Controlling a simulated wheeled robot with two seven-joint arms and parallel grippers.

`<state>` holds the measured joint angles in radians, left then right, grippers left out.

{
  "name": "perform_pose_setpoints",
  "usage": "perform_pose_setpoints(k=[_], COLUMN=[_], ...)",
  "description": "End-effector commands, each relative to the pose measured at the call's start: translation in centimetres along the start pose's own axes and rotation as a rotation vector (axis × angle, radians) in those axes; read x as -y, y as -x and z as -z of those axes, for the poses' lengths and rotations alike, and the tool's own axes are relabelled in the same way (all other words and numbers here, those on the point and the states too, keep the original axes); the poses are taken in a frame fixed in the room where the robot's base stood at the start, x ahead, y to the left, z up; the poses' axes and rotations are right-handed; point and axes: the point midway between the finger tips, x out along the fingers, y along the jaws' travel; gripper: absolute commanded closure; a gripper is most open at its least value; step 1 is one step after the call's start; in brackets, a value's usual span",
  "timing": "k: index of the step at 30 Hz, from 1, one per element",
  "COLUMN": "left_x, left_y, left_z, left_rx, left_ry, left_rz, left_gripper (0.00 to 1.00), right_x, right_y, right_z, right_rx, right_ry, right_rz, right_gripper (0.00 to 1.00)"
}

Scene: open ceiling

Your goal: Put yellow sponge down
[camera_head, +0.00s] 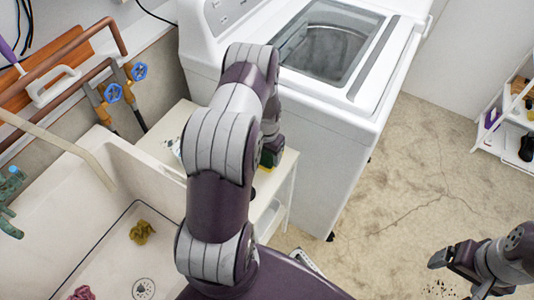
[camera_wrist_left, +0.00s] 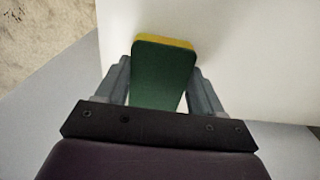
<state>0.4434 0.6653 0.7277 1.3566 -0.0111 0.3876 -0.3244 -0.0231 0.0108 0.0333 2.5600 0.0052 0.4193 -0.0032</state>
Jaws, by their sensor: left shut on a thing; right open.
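The yellow sponge, with a dark green face, is mostly hidden behind my left arm in the head view; a small green and yellow part (camera_head: 271,156) shows. In the left wrist view the sponge (camera_wrist_left: 163,72) sits between the two fingers, green face toward the camera, yellow edge at the far end. My left gripper (camera_wrist_left: 162,88) is shut on it. The gripper is over the right part of a white stand (camera_head: 288,166). I cannot tell whether the sponge touches the stand's top. My right gripper (camera_head: 452,258) is open and empty above the floor at the lower right.
A white washing machine (camera_head: 318,130) stands just behind and right of the stand. A sink (camera_head: 110,250) with a yellow-green cloth (camera_head: 142,231) and a pink cloth (camera_head: 82,293) is at left. A white rack (camera_head: 492,140) is at far right. The concrete floor (camera_head: 420,165) between is clear.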

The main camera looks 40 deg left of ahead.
Motion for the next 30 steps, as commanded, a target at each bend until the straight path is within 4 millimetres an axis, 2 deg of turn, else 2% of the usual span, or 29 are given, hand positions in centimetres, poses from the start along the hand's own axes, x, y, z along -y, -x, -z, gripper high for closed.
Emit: perform_pose_setpoints(k=[4,5,6,7,14,18,20,27,30], left_x=[0.0,0.0,0.0,0.0,0.0,0.0,0.0,0.0,0.0], left_y=[-0.4,-0.4,-0.3,-0.3,-0.3,0.7,1.9,8.3,10.3], left_z=[0.0,0.0,0.0,0.0,0.0,0.1,0.1,0.1,0.1], left_rx=[0.0,0.0,0.0,0.0,0.0,-0.002,-0.005,-0.005,-0.003], left_ry=[0.0,0.0,0.0,0.0,0.0,0.0,0.0,0.0,0.0], left_rz=[0.0,0.0,0.0,0.0,0.0,0.001,0.002,0.002,0.001], left_gripper=[0.57,0.29,0.16,0.11,0.11,0.11,0.11,0.11,0.11], right_x=[0.0,0.0,0.0,0.0,0.0,0.0,0.0,0.0,0.0], right_y=[-0.4,-0.3,-0.2,-0.2,-0.2,-0.1,-0.2,-0.7,-0.8], right_z=[0.0,-0.1,0.0,0.0,0.0,0.0,0.0,-0.1,-0.1], right_rx=[0.0,0.0,0.0,0.0,0.0,0.0,0.0,0.0,0.0], right_ry=[0.0,0.0,0.0,0.0,0.0,0.0,0.0,0.0,0.0], right_rz=[0.0,0.0,0.0,0.0,0.0,0.0,0.0,0.0,0.0], right_gripper=[0.12,0.12,0.12,0.12,0.12,0.12,0.12,0.12,0.12])
